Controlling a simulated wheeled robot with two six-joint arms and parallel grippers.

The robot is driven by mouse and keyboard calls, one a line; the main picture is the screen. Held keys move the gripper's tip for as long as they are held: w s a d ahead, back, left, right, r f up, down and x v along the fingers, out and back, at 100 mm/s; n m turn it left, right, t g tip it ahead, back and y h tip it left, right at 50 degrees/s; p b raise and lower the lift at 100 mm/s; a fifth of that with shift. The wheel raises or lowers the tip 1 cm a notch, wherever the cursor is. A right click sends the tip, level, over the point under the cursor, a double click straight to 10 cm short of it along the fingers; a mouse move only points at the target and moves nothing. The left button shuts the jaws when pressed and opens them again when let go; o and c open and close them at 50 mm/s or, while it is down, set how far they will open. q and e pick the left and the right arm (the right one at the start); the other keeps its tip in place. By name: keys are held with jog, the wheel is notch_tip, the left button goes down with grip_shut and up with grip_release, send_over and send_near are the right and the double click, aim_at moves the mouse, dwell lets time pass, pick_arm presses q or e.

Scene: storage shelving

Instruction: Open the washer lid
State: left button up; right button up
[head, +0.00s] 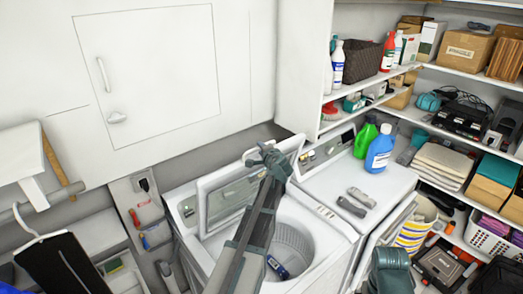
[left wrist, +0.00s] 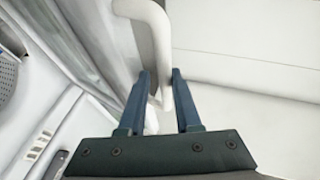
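The washer (head: 335,235) is the white top-loader in the middle of the head view. Its lid (head: 225,200) is raised and tilted back, and the drum (head: 295,245) shows below it. My left arm reaches up across the opening. My left gripper (head: 267,157) is at the upper right edge of the lid. In the left wrist view my left gripper's blue fingers (left wrist: 159,80) stand on either side of a white curved bar (left wrist: 150,14) by the lid. Whether they press on it is unclear.
A dark blue item (head: 277,267) lies in the drum. The neighbouring white machine (head: 345,165) carries a green bottle (head: 366,137), a blue bottle (head: 379,150) and grey objects (head: 352,206). Loaded shelves (head: 440,80) stand at right. A dark garment (head: 60,265) hangs at lower left.

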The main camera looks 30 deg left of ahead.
pick_arm(q)
jog(key=s+d, duration=0.9)
jog(key=shift+d+r, duration=0.15)
jog(key=shift+d, duration=0.15)
dwell(0.3)
jog(key=s+d+f+n+g+h+b, duration=0.1)
jog(key=s+d+f+g+h+b, duration=0.1)
jog(key=s+d+f+b, duration=0.55)
jog(key=s+d+f+n+g+h+b, duration=0.1)
jog(key=s+d+f+g+h+b, duration=0.2)
jog(key=d+f+b, duration=0.75)
jog(key=s+d+f+n+g+h+b, duration=0.15)
jog(key=s+d+f, duration=0.35)
jog(key=f, duration=1)
jog(key=s+d+f+g+h+b, duration=0.3)
jog(key=s+d+f, duration=0.3)
jog(key=s+d, duration=0.2)
jog(key=shift+s+d+f+g+b, duration=0.15)
jog(key=shift+s+f+g+b, duration=0.3)
jog(key=shift+b, duration=0.4)
